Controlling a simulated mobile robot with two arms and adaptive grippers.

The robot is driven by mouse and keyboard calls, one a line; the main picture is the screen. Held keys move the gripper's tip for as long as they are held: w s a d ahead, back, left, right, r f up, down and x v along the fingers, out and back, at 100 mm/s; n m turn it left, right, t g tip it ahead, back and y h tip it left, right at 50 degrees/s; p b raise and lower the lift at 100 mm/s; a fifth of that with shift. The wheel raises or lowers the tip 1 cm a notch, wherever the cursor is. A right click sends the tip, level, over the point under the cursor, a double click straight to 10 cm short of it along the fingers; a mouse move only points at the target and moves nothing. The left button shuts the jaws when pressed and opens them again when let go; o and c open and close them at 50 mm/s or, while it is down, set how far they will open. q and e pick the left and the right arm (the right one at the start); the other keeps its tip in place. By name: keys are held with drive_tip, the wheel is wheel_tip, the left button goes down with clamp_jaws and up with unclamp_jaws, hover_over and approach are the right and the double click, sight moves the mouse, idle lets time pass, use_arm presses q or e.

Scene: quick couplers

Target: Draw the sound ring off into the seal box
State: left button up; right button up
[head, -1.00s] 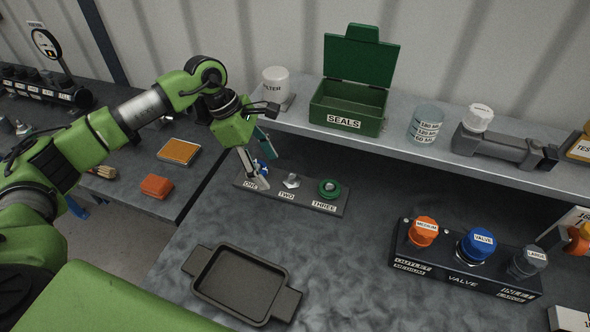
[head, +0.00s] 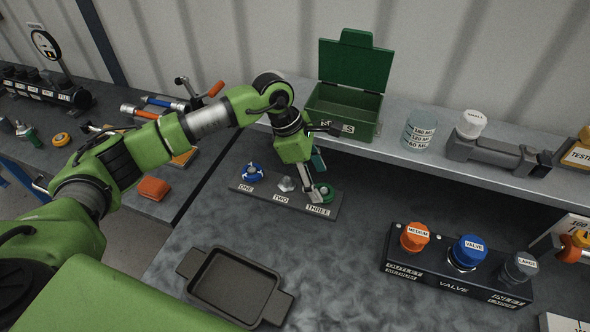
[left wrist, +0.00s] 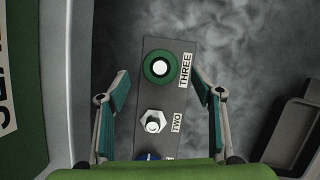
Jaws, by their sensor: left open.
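A black strip (head: 263,197) carries posts labelled ONE, TWO and THREE. A green ring (head: 328,192) sits around post THREE; from above in the left wrist view the green ring (left wrist: 160,67) looks whole. A blue ring (head: 252,172) is at post ONE, and post TWO (head: 286,184) shows bare metal. My left gripper (head: 318,190) is open above the THREE end, with its fingers apart on either side of the strip in the left wrist view (left wrist: 160,76). The green seal box (head: 345,104) stands on the shelf, lid raised; my arm partly hides its label. My right gripper is out of view.
A clear measuring cup (head: 419,133) and a grey device with a white cap (head: 471,124) stand on the shelf right of the box. A dark tray (head: 233,285) and a valve block (head: 455,277) lie on the bench, with clear bench between them.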

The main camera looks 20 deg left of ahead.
sight(323, 189)
use_arm(q)
drive_tip(key=shift+x, duration=1.55)
drive_tip(key=c, duration=1.1)
drive_tip(key=shift+c, duration=1.1)
drive_tip(key=shift+r+p, duration=0.85)
drive_tip(key=shift+r, duration=1.05)
